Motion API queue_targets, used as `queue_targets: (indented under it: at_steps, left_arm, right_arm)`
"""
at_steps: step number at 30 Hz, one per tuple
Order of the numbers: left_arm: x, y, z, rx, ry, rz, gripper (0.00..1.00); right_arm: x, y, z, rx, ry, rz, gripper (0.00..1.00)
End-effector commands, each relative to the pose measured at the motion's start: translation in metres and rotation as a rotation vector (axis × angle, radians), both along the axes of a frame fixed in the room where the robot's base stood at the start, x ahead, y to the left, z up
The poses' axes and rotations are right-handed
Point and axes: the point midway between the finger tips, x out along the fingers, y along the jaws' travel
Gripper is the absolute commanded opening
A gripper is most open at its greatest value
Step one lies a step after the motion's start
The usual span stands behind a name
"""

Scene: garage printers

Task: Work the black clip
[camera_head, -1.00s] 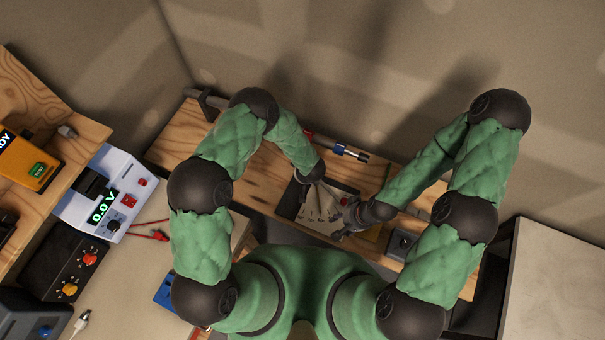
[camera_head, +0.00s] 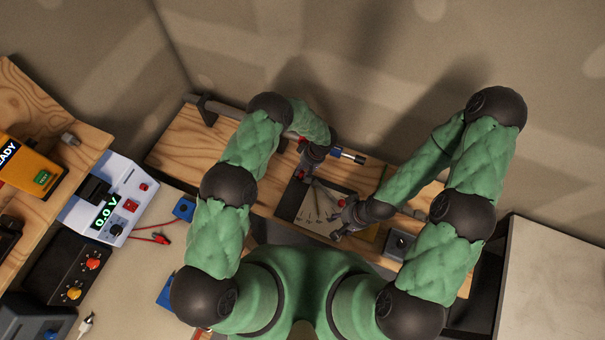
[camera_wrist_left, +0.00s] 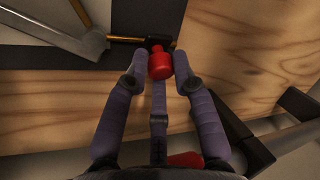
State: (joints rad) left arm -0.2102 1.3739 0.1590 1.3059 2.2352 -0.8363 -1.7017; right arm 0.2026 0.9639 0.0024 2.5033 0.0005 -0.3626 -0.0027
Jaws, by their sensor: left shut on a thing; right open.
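In the left wrist view a red knob (camera_wrist_left: 160,66) sits between the fingertips of my left gripper (camera_wrist_left: 161,60), which is shut on it. A small black piece (camera_wrist_left: 155,42), which looks like the black clip, adjoins the knob at the edge of a dark frame. In the head view my left gripper (camera_head: 303,174) is at the upper left corner of a dark-framed panel (camera_head: 318,210), its fingers partly hidden by its wrist. My right gripper (camera_head: 346,224) is open over the panel's right side, close to another red knob (camera_head: 342,203).
The panel lies on a wooden bench (camera_head: 190,150). A screwdriver-like tool (camera_head: 350,156) lies behind it, and a small grey box (camera_head: 399,243) stands to its right. A power supply (camera_head: 108,200) and red leads (camera_head: 161,238) are at left. The wall is close behind.

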Motion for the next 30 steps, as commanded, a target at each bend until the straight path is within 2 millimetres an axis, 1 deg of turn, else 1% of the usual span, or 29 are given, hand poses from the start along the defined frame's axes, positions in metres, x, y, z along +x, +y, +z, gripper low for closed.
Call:
queue_targets:
  at_steps: [1, 6, 10, 15, 27, 28, 29, 30]
  left_arm:
    - [0.008, 0.001, 0.000, 0.008, 0.005, 0.003, 0.00]
    - [0.011, 0.000, 0.000, 0.026, 0.058, 0.000, 0.00]
    - [0.013, 0.000, 0.002, 0.035, 0.085, -0.001, 0.00]
    - [0.014, 0.000, 0.003, 0.040, 0.103, -0.002, 0.00]
    - [0.015, 0.000, 0.005, 0.041, 0.104, -0.001, 0.00]
    - [0.015, 0.000, 0.005, 0.041, 0.104, -0.001, 0.35]
    - [0.015, 0.000, 0.005, 0.041, 0.104, -0.001, 0.43]
    - [0.015, 0.000, 0.004, 0.041, 0.105, -0.001, 0.49]
  right_arm:
    - [0.000, 0.000, -0.008, 0.000, 0.000, 0.000, 0.50]
    - [0.000, 0.000, -0.020, 0.000, 0.000, 0.000, 0.50]
    - [0.000, 0.000, -0.025, 0.000, 0.000, 0.000, 0.50]
    - [0.000, 0.000, -0.028, 0.000, 0.000, 0.000, 0.50]
    - [0.000, 0.000, -0.028, 0.000, 0.000, 0.000, 0.50]
    - [0.000, 0.000, -0.028, 0.000, 0.000, 0.000, 0.50]
    - [0.000, 0.000, -0.028, 0.000, 0.000, 0.000, 0.50]
    - [0.000, 0.000, -0.028, 0.000, 0.000, 0.000, 0.50]
